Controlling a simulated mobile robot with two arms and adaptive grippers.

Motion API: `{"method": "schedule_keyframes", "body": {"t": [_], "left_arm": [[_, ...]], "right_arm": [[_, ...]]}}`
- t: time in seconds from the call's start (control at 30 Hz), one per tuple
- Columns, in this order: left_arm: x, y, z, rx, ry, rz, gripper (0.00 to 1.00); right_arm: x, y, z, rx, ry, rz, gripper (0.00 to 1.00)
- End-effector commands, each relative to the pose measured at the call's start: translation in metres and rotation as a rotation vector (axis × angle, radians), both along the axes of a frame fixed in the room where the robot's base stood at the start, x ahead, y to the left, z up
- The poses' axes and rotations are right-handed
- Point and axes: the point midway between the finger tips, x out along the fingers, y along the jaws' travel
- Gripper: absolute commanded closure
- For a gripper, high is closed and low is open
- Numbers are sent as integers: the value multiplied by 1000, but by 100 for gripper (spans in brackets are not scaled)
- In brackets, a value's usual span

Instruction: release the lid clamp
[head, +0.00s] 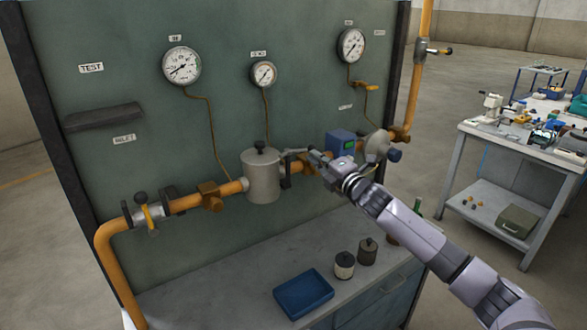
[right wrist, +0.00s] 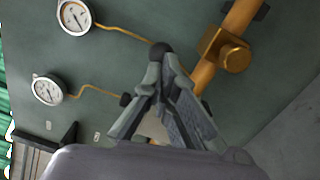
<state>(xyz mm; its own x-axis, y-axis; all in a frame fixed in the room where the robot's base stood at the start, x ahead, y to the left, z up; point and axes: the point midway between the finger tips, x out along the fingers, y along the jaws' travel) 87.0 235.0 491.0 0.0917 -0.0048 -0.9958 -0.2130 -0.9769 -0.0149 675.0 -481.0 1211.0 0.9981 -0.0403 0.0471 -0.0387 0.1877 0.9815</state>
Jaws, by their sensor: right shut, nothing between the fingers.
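A grey cylindrical canister (head: 262,178) sits in the orange pipe line on the panel, with a black knob (head: 260,147) on its lid. A dark upright part (head: 286,172), perhaps the clamp, stands close against its right side. My right gripper (head: 285,152) is shut and empty, with its fingertips at the canister's upper right rim; I cannot tell whether they touch it. In the right wrist view the shut fingers (right wrist: 163,60) cover most of the canister, and a dark round knob (right wrist: 158,49) shows at their tips. My left gripper is not in view.
A blue box (head: 341,142) and a rounded grey fitting (head: 376,146) are close to my right wrist. Gauges (head: 182,66) hang above. A blue tray (head: 304,294) and two small pots (head: 344,265) stand on the bench below. A workbench (head: 470,128) is at right.

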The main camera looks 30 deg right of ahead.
Motion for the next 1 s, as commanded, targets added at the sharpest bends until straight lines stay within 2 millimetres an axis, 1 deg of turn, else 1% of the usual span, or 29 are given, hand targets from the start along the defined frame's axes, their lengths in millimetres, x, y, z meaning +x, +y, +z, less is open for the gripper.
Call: {"method": "schedule_keyframes", "body": {"t": [0.1,0.3,1.0], "left_arm": [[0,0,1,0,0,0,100],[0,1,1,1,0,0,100],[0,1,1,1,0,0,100]], "right_arm": [[4,-5,1,-3,0,-2,100],[8,-8,1,-1,0,-1,100],[10,-10,-1,-1,1,0,100]]}}
